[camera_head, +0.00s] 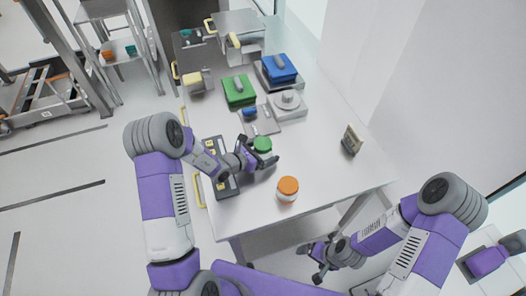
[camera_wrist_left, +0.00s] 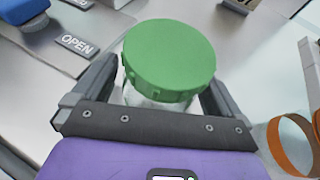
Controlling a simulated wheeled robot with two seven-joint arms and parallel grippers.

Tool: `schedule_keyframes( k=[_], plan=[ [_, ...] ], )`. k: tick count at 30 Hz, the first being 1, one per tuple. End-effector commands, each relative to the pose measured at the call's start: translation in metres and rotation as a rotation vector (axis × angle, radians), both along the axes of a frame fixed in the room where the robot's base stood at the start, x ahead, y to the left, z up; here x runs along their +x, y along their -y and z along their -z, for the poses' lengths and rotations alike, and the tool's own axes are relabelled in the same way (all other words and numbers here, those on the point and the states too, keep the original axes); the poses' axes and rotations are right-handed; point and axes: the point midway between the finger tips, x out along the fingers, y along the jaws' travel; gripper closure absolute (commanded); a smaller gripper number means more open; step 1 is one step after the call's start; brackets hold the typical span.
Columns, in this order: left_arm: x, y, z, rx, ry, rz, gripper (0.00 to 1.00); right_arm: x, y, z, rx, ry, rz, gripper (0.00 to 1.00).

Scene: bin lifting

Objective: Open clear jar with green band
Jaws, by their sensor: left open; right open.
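A clear jar with a green lid (camera_head: 263,145) stands on the table. In the left wrist view the green lid (camera_wrist_left: 168,55) is at the centre, with the clear jar body partly visible below it. My left gripper (camera_head: 262,157) is open, its two fingers on either side of the jar; I cannot tell whether they touch it. The wrist view shows the same gripper (camera_wrist_left: 160,90) around the jar below the lid. My right gripper (camera_head: 316,262) is open and empty, off the table's front edge. A clear jar with an orange lid (camera_head: 287,188) stands nearer the front edge.
A plate marked OPEN (camera_wrist_left: 76,44) lies beside the green-lidded jar. A dark rack (camera_head: 219,165) stands left. A small box (camera_head: 351,140) stands right. The table's right side is mostly clear.

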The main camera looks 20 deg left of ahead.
Motion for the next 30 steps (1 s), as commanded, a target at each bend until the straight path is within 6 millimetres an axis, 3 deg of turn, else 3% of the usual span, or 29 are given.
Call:
schedule_keyframes(
  k=[5, 17, 25, 30],
  plan=[
    [0.000, 0.000, 0.000, 0.000, 0.000, 0.000, 0.00, 0.000, 0.000, 0.000, 0.000, 0.000, 0.000, 0.08],
    [0.000, 0.000, 0.000, 0.000, 0.000, 0.000, 0.58, 0.000, 0.000, 0.000, 0.000, 0.000, 0.000, 0.08],
    [0.000, 0.000, -0.005, 0.000, 0.004, 0.001, 0.58, 0.000, 0.000, -0.001, 0.000, 0.000, 0.000, 0.08],
    [0.000, 0.000, -0.032, 0.001, 0.007, 0.002, 0.58, 0.000, 0.000, -0.005, 0.000, 0.000, 0.000, 0.08]
  ],
)
